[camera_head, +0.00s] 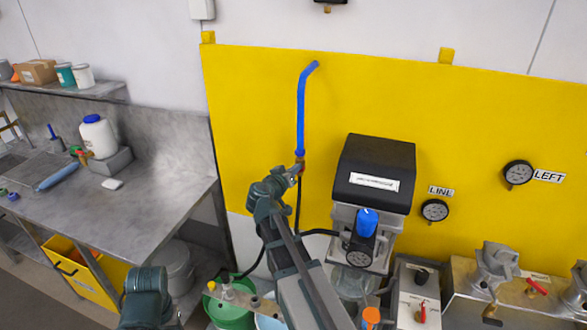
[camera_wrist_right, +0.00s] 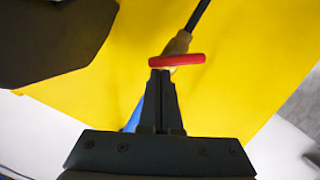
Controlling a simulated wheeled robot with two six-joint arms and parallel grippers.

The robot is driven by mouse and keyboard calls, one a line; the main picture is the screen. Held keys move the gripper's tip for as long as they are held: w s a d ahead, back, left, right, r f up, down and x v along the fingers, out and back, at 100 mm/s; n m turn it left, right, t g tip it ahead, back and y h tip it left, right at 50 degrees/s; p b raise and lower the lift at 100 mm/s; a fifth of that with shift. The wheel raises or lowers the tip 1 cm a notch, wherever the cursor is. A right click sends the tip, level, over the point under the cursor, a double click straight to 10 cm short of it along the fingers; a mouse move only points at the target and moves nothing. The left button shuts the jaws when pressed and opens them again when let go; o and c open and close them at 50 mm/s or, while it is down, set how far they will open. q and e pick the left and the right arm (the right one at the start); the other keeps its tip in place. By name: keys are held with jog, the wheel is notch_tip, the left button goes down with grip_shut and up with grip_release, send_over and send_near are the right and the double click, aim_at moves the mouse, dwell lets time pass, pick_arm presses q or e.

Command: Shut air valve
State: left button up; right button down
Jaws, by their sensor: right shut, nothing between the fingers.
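The air valve (camera_head: 300,164) is a small brass valve at the lower end of a blue pipe (camera_head: 301,110) on the yellow wall panel. In the right wrist view, its brass body (camera_wrist_right: 179,42) carries a red lever (camera_wrist_right: 177,60) lying crosswise to the pipe and hose. My right gripper (camera_wrist_right: 160,74) is shut and empty, its fingertips close to the lever's left part; whether they touch cannot be told. In the head view my right gripper (camera_head: 291,177) is at the valve and partly covers it. My left gripper is not in view.
A black-topped regulator unit (camera_head: 374,170) with a blue knob stands right of my right arm. A black hose (camera_head: 298,205) hangs below the valve. A steel bench (camera_head: 150,190) is at left, and a green bucket (camera_head: 232,314) stands below.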

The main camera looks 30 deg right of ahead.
jog(key=shift+s+d+f+m+t+y, duration=0.1)
jog(key=shift+s+d+m+t+y, duration=0.1)
jog(key=shift+m, duration=0.5)
jog(key=shift+s+d+f+m+t+y, duration=0.1)
jog(key=shift+s+m+t+y, duration=0.1)
jog(key=shift+m, duration=0.5)
jog(key=shift+s+d, duration=0.1)
jog(key=shift+d, duration=0.05)
dwell(1.9)
